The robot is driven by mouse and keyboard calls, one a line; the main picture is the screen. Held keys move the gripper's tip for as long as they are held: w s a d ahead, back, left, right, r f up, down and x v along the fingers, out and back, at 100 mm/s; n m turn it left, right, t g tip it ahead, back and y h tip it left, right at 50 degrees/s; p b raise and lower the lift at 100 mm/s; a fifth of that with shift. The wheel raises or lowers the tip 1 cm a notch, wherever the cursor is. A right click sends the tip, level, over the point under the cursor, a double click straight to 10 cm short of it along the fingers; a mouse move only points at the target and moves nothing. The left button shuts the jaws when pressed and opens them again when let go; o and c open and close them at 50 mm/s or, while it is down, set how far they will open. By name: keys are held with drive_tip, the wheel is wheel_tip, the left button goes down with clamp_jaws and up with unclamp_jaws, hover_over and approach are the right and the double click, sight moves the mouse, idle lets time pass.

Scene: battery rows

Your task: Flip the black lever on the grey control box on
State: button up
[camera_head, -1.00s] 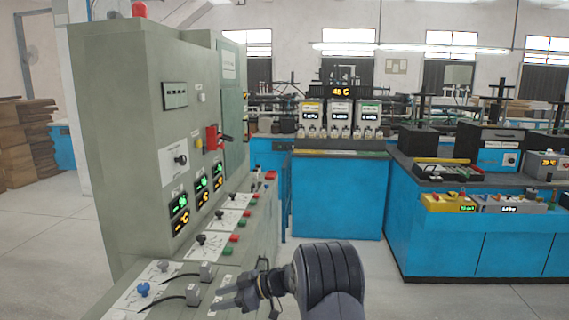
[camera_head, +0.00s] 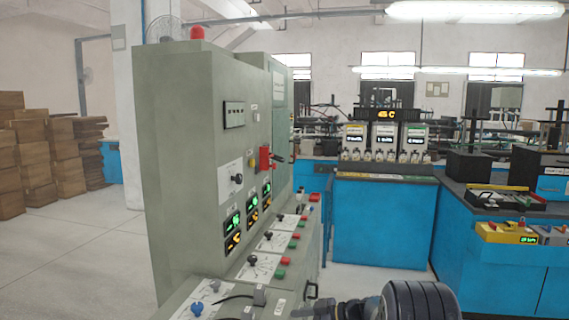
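A tall grey control cabinet (camera_head: 185,130) with a sloping console stands left of centre. Black knobs (camera_head: 252,260) sit on white plates on the console. Small grey blocks (camera_head: 259,297) with thin black curved parts lie at its near end. I cannot tell which black part is the lever named. My gripper (camera_head: 303,311) is at the bottom edge beside the console's near end, pointing left, partly cut off. Its finger opening is unclear, and nothing held shows.
Blue benches with dark tops (camera_head: 380,225) stand behind and to the right, carrying meters and instruments. Stacked brown boxes (camera_head: 35,165) stand at the far left. Pale floor (camera_head: 85,260) is open left of the cabinet.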

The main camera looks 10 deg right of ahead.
drive_tip(key=shift+d, duration=0.15)
